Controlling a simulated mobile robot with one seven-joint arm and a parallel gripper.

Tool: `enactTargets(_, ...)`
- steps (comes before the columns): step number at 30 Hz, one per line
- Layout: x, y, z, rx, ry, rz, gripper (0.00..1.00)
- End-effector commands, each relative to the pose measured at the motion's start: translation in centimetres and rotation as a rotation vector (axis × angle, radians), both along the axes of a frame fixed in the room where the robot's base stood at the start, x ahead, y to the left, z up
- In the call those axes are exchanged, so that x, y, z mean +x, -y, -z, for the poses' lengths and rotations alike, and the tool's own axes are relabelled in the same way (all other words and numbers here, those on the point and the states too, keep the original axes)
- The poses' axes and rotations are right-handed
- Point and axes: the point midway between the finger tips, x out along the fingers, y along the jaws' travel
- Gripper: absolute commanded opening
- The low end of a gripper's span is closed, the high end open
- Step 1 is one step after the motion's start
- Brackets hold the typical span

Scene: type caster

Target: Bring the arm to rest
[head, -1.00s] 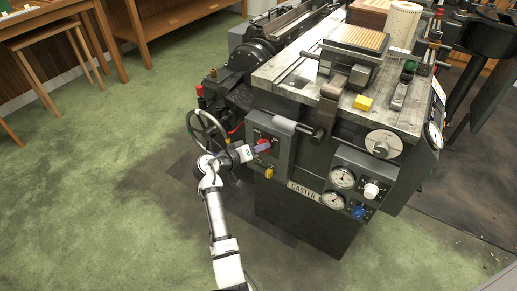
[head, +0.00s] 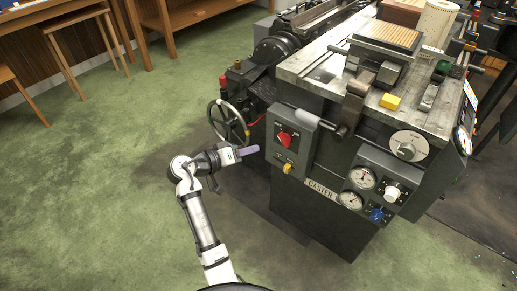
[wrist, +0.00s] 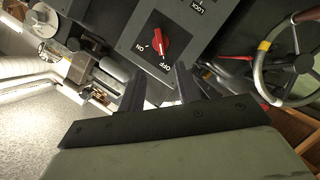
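My gripper (head: 249,151) is in the air in front of the dark caster machine (head: 345,150), left of its switch panel and apart from it. In the wrist view its two dark fingers (wrist: 159,88) stand apart with nothing seen between them, so it is open and empty. The red knob (head: 284,139) on the panel shows in full. In the wrist view the red knob (wrist: 160,42) sits near ON and OFF marks; its long axis runs roughly toward the OFF mark.
A spoked handwheel (head: 229,122) is close behind my gripper. A yellow knob (head: 287,168) is below the red one. A yellow block (head: 390,101) lies on the machine top. Green floor (head: 110,190) is clear to the left; a wooden stool (head: 85,45) stands farther back.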

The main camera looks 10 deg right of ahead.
Motion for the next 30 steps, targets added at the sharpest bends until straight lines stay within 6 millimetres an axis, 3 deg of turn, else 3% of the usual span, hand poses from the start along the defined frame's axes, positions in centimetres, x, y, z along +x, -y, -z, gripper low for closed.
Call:
enactTargets(20,-0.1,-1.1,-0.5,0.003,0.008,-0.015,0.34)
enactTargets(23,1.3,-3.1,-1.7,0.015,0.046,-0.105,0.34)
enactTargets(25,2.9,-5.8,-3.4,0.03,0.1,-0.222,0.34)
enactTargets(30,6.0,-16.1,-10.0,0.075,0.29,-0.608,0.34)
